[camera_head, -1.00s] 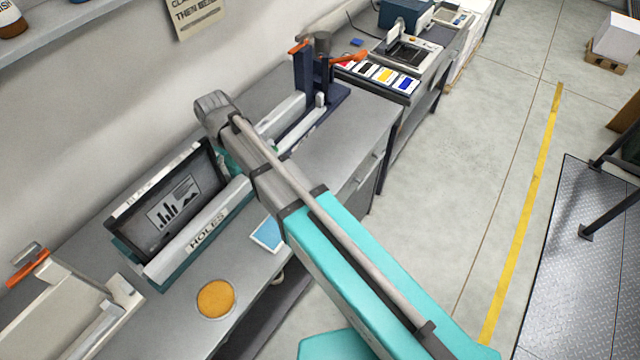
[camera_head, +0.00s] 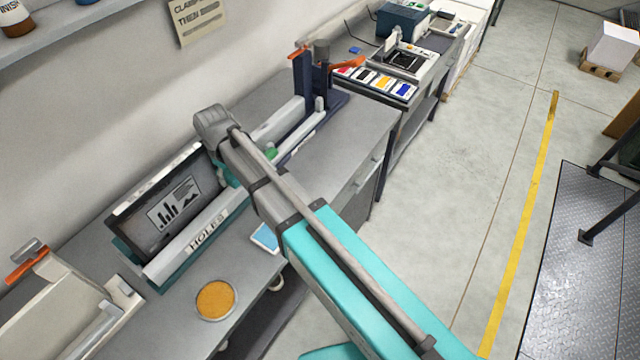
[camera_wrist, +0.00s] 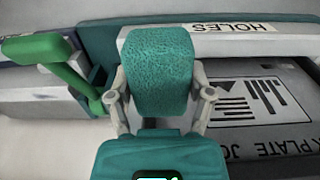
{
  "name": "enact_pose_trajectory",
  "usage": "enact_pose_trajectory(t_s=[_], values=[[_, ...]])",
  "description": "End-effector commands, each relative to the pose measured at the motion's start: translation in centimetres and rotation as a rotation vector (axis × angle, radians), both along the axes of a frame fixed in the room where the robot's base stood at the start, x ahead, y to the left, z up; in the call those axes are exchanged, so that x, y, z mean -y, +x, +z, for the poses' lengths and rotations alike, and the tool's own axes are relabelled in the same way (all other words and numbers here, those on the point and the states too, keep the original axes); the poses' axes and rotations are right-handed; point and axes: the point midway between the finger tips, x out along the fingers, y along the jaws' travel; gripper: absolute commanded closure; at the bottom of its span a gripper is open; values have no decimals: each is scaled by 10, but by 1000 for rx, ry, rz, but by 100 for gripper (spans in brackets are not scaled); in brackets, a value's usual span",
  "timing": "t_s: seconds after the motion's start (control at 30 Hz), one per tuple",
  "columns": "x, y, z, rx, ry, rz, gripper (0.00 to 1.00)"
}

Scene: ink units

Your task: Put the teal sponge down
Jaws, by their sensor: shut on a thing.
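The teal sponge (camera_wrist: 159,72) is in the middle of the wrist view, held between the two pale fingers of my gripper (camera_wrist: 160,98). My gripper is shut on it. In the head view my arm hides the gripper and most of the sponge. I cannot tell whether the sponge touches anything beneath it.
An orange round pad (camera_head: 215,299) and a blue card (camera_head: 265,238) lie on the grey bench (camera_head: 355,140). A navy clamp stand (camera_head: 318,75) is behind. A green handle (camera_wrist: 45,50) is close to the left finger.

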Motion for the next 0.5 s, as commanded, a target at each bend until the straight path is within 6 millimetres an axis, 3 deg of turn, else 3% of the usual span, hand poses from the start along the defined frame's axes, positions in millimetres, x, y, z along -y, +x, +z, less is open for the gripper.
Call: enact_pose_trajectory(t_s=[0.5], values=[[0,0,-66,0,0,0,71]])
